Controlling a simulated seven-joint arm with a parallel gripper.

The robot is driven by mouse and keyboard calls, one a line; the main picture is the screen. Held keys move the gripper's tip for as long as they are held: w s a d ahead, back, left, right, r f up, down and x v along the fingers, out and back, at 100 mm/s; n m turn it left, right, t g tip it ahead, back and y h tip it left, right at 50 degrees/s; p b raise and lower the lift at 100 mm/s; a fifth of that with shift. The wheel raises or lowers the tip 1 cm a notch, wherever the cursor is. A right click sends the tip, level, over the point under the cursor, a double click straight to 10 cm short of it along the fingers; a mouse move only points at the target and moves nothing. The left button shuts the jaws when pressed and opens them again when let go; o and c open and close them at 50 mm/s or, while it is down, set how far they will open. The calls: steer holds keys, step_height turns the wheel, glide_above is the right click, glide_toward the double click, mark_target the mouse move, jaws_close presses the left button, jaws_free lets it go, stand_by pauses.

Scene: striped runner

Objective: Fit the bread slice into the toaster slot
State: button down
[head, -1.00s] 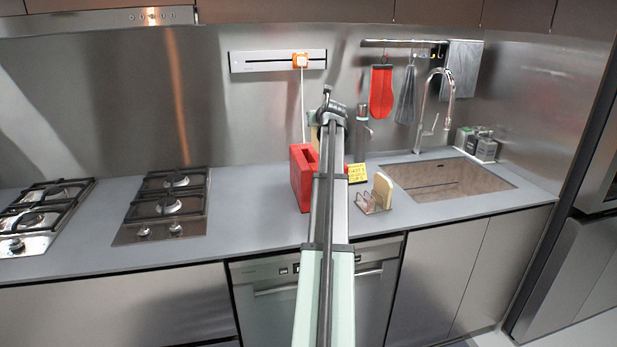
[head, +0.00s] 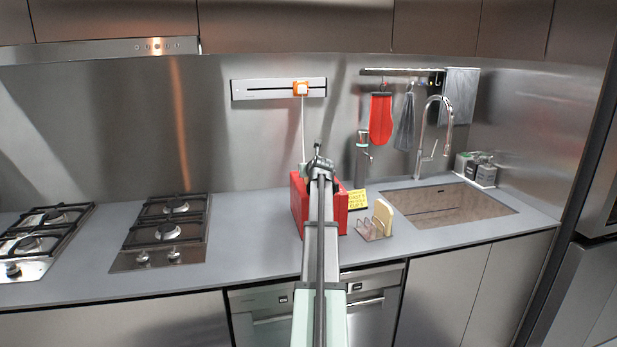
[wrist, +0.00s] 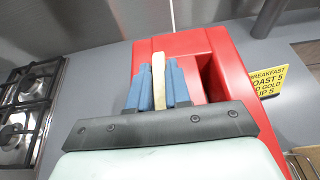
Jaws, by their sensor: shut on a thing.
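The red toaster (head: 299,208) stands on the counter, partly hidden behind my arm in the head view. In the wrist view the toaster (wrist: 222,50) fills the middle right, with a dark open slot beside my gripper. My gripper (wrist: 157,78) has blue fingers shut on a bread slice (wrist: 159,64), seen edge-on as a thin pale strip. The slice and fingers overlap the left part of the toaster. I cannot tell whether the slice's lower edge is above a slot or inside it. My arm hides the gripper and slice in the head view.
A wire rack (head: 371,232) holding bread (head: 383,215) stands right of the toaster. A yellow sign (head: 357,199) is behind it. The sink (head: 450,204) lies farther right, a gas hob (head: 165,230) left. The counter between hob and toaster is clear.

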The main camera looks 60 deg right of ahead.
steer(key=shift+f, duration=0.9)
steer(key=shift+f, duration=0.15)
steer(key=c, duration=1.1)
jaws_free()
steer(key=shift+r, duration=0.2)
steer(key=v, duration=1.2)
